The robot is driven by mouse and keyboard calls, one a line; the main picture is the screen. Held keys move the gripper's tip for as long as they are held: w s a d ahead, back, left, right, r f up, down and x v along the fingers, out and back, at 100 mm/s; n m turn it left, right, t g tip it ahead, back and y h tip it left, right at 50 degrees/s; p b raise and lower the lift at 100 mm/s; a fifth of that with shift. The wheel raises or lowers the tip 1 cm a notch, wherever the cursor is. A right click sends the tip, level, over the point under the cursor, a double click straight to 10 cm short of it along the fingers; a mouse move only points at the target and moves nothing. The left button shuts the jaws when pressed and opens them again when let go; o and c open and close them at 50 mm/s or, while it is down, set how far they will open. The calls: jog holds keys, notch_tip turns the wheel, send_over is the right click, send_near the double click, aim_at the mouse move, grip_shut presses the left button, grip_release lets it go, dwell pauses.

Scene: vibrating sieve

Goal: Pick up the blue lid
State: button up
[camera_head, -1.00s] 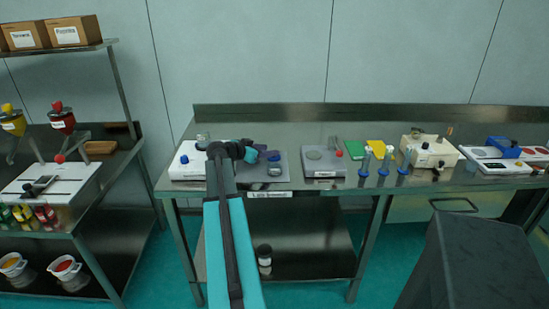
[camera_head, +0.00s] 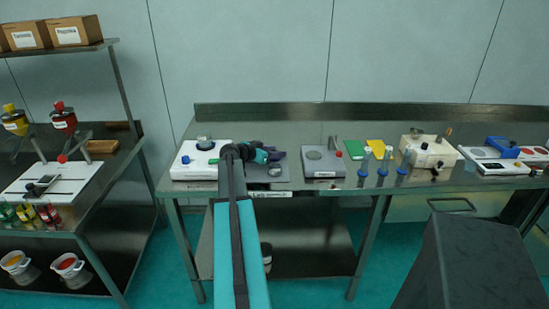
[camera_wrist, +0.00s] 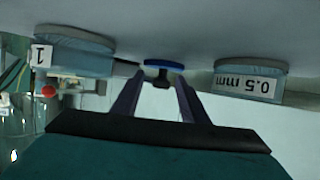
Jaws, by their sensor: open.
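The blue lid (camera_wrist: 163,63) shows in the wrist view as a thin blue disc with a dark knob, seen upside down against the pale surface. My gripper (camera_wrist: 160,81) is open, with its two dark fingers on either side of the knob. I cannot tell whether either finger touches the lid. In the head view my gripper (camera_head: 269,156) is over the left part of the long bench, small and dark. The blue lid is not clearly visible there, hidden by or blended with the gripper.
In the wrist view, a round sieve labelled 0.5 mm (camera_wrist: 247,86) is to the right and another labelled 1 (camera_wrist: 76,55) to the left. On the bench (camera_head: 320,193), a white device (camera_head: 200,160) is left of my gripper and a grey scale (camera_head: 323,163) right.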

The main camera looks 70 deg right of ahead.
grip_shut()
jog(key=shift+r, duration=0.1)
jog(key=shift+r+b, duration=0.75)
jog(key=shift+r, duration=0.95)
jog(key=s+a+b, duration=0.1)
jog(key=s+a, duration=0.2)
jog(key=a, duration=0.1)
jog(key=s+a+r+b, duration=0.1)
jog(key=s+a, duration=0.2)
jog(key=a, duration=0.1)
jog(key=s+a+b, duration=0.1)
jog(key=s+a, duration=0.2)
jog(key=a, duration=0.1)
jog(key=shift+s+a+r, duration=0.2)
jog(key=shift+s+a, duration=0.15)
jog(key=shift+s, duration=0.05)
